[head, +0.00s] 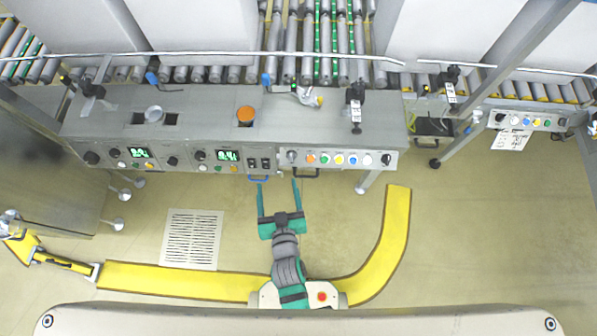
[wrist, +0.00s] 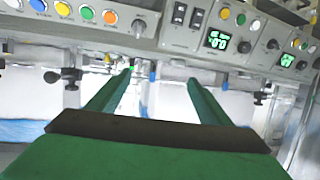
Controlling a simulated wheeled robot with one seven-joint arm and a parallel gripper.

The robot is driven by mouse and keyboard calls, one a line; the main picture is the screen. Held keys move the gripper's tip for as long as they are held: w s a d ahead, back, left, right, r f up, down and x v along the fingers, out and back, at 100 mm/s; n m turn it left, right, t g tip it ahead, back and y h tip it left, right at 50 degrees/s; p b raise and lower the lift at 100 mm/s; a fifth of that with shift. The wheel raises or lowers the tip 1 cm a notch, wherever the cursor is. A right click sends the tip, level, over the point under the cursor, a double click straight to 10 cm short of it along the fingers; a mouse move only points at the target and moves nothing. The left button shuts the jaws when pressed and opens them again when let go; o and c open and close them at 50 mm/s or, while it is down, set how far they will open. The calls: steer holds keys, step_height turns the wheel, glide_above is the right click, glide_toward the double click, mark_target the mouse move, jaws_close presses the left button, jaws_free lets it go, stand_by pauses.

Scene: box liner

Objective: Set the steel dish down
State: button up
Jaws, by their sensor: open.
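A small round silver piece (head: 153,114), which looks like the steel dish, sits on top of the grey console (head: 200,110), left of its middle, beside a dark square opening. My gripper (head: 278,183) is at the console's front edge, to the right of and nearer than the dish. Its two green fingers are wide apart with nothing between them. In the wrist view my gripper (wrist: 160,77) also shows open and empty, pointing at the console's front below the button panel (wrist: 100,17). The dish does not show in the wrist view.
An orange round piece (head: 246,114) sits on the console to the right of the dish. Black knob posts (head: 355,97) and a small white-and-yellow item (head: 307,96) stand along the top. Rollers (head: 330,45) run behind. A blue handle (head: 258,179) is close by the left finger.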

steer(key=s+d+r+h, duration=0.1)
steer(key=s+d+r, duration=0.1)
steer(key=s+r, duration=0.2)
steer(key=s+d+r+m, duration=0.1)
steer(key=s+d+r, duration=0.1)
steer(key=s+r, duration=0.2)
steer(key=s+d+r+m+t+h, duration=0.1)
steer(key=s+d+r, duration=0.1)
steer(key=s+r, duration=0.3)
steer(key=s, duration=0.3)
steer(key=shift+s+d+h, duration=0.25)
steer(key=shift+h, duration=0.05)
steer(key=shift+w+a, duration=0.1)
